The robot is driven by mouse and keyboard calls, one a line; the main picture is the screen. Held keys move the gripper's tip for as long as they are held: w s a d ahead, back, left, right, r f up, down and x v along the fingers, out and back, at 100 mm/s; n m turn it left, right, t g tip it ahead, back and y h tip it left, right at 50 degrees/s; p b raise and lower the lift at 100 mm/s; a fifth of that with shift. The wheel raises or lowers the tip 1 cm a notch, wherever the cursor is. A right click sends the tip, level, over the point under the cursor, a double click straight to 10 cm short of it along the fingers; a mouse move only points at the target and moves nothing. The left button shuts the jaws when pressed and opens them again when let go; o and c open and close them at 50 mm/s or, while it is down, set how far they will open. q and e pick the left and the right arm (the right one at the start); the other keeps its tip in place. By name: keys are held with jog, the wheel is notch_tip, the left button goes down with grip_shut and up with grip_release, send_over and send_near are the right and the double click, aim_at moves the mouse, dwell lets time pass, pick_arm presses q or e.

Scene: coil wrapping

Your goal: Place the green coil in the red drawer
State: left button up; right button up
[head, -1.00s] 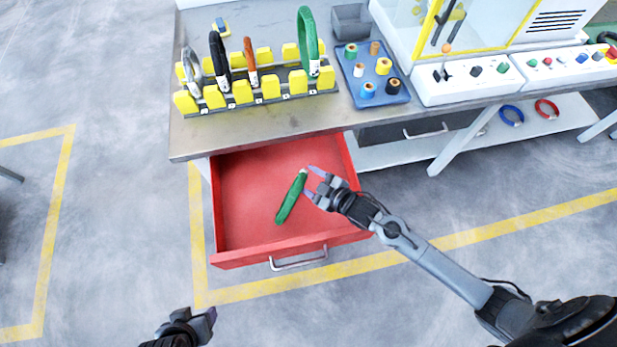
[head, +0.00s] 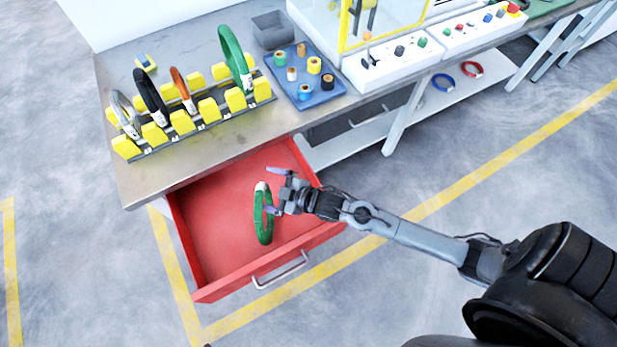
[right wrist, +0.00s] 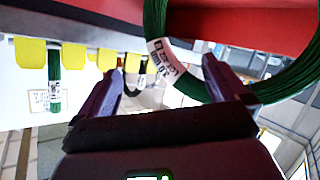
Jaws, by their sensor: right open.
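A green coil (head: 264,232) with a white label shows inside the outline of the open red drawer (head: 208,222), below the bench. It looks like a narrow tilted ring; I cannot tell whether it rests on the drawer floor. My right gripper (head: 276,191) is open at the coil's upper right. In the right wrist view the green coil (right wrist: 285,88) crosses in front of the open fingers (right wrist: 163,85), its white label between them. Whether a finger touches it is unclear. Another green coil (head: 232,58) hangs on the rack. My left gripper is not in view.
The bench-top rack (head: 186,128) with yellow blocks also holds white, black and orange coils. A blue tray (head: 318,98) of spools and a grey bin (head: 274,30) stand behind. Blue and red coils lie on the lower shelf (head: 365,135). The floor before the drawer is clear.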

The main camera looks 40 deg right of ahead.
jog(key=s+d+r+p, duration=0.3)
jog(key=s+d+r, duration=0.4)
jog(key=s+r, duration=0.1)
jog(key=shift+s+d+r, duration=0.3)
jog(key=shift+s+r, duration=0.05)
jog(key=shift+c, duration=0.5)
jog(key=c, duration=0.7)
grip_shut()
jog(key=shift+f, duration=0.1)
jog(key=shift+s+f, duration=0.1)
